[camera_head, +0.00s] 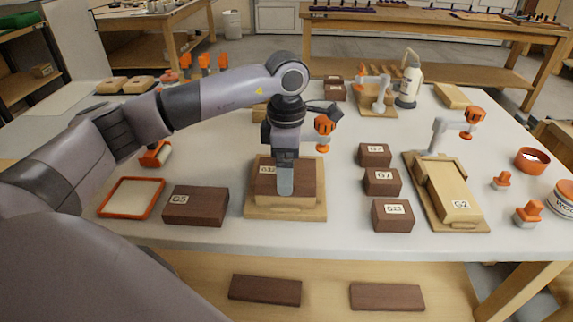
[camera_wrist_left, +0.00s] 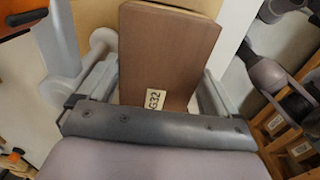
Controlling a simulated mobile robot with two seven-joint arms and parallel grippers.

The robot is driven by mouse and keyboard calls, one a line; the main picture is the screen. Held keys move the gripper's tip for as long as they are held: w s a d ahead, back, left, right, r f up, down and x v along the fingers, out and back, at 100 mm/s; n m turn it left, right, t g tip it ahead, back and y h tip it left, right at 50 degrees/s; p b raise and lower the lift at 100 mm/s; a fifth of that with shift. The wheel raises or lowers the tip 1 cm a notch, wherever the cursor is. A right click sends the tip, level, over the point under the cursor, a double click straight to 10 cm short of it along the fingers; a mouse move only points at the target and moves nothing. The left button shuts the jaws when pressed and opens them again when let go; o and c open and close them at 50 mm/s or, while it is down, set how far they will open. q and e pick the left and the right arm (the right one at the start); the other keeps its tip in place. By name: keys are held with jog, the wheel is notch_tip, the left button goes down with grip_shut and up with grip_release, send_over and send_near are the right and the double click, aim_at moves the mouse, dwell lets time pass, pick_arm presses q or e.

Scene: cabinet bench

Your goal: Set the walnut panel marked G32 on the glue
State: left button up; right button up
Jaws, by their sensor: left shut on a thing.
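The dark walnut panel marked G32 (camera_head: 302,185) is in the middle of the bench, at a light wood board (camera_head: 285,213). I cannot tell whether it rests on the board or is just above it. My left gripper (camera_head: 285,188) comes down over the panel and is shut on it. In the left wrist view the panel (camera_wrist_left: 165,50) lies between the two fingers, with its G32 label towards the wrist. No glue shows; the panel hides much of the board.
Walnut block G5 (camera_head: 195,206) and an orange-rimmed tray (camera_head: 131,198) stand left. Block G7 (camera_head: 381,182) and its neighbours stand right, beside panel G2 (camera_head: 452,195) on a board with a clamp (camera_head: 455,128). A white bottle (camera_head: 409,85) stands behind.

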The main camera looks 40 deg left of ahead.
dwell(0.3)
pick_arm(q)
jog(key=o, duration=0.8)
jog(key=shift+r+p, duration=2.6)
jog(key=shift+r, duration=0.95)
jog(key=shift+f, duration=0.1)
